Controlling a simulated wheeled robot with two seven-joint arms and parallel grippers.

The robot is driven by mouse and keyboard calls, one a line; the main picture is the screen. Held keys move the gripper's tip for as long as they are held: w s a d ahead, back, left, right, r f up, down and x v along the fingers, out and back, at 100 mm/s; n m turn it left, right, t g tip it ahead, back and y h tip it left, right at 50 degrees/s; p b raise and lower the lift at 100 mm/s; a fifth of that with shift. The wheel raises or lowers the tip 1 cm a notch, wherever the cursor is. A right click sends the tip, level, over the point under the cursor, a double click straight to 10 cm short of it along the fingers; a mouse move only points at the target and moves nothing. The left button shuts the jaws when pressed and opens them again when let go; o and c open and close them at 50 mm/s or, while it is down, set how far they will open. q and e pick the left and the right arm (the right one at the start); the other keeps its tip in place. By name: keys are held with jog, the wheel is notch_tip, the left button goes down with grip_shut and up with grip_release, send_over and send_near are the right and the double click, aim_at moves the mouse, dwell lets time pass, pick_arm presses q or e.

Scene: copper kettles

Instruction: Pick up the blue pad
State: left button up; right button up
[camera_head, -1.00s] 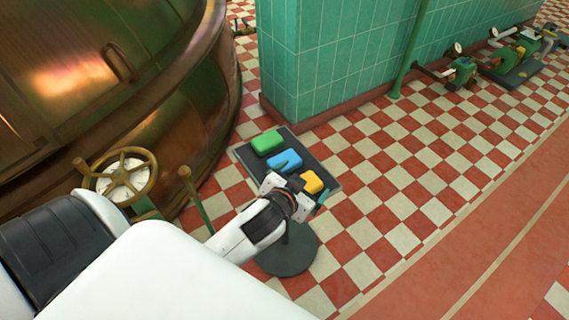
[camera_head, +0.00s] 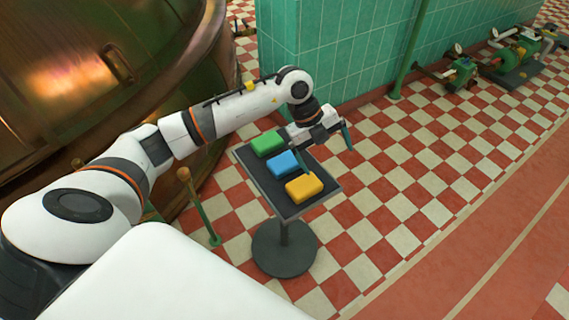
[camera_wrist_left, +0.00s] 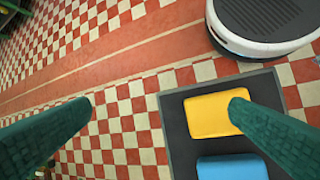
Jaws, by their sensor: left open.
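The blue pad (camera_head: 284,162) lies on a small dark tray table (camera_head: 262,184), between a green pad (camera_head: 267,143) and a yellow pad (camera_head: 304,187). My left gripper (camera_head: 328,158) is open and empty above the right side of the table, its fingers pointing down. In the left wrist view the blue pad (camera_wrist_left: 232,168) shows at the bottom edge, partly cut off. There the yellow pad (camera_wrist_left: 210,114) is partly covered by the right finger, and the left finger is over the floor. My right gripper is not in view.
The table stands on a round-based post (camera_head: 284,248). A large copper kettle (camera_head: 90,80) is at the left and a green tiled wall (camera_head: 340,50) behind. A green post (camera_head: 200,205) stands left of the table.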

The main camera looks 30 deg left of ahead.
pick_arm(q)
jog(key=a+r+n+g+y, duration=0.1)
jog(key=a+n+y, duration=0.3)
jog(key=a, duration=0.7)
jog(key=m+y, duration=0.1)
send_over(285, 161)
notch_tip(285, 161, down, 6)
jog(key=shift+s+r+b, duration=0.15)
jog(key=shift+r+b, duration=0.1)
jog(key=shift+b, duration=0.15)
jog(key=shift+a+f+b, duration=0.1)
jog(key=shift+f+b, duration=0.3)
jog(key=shift+f, duration=2.55)
jog(key=c, duration=0.9)
jog(key=shift+w+r, duration=0.2)
jog(key=shift+r, duration=0.1)
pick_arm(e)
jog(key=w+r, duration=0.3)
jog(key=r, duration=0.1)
pick_arm(q)
notch_tip(285, 161, up, 10)
jog(key=p, duration=0.1)
jog(key=shift+f, duration=0.2)
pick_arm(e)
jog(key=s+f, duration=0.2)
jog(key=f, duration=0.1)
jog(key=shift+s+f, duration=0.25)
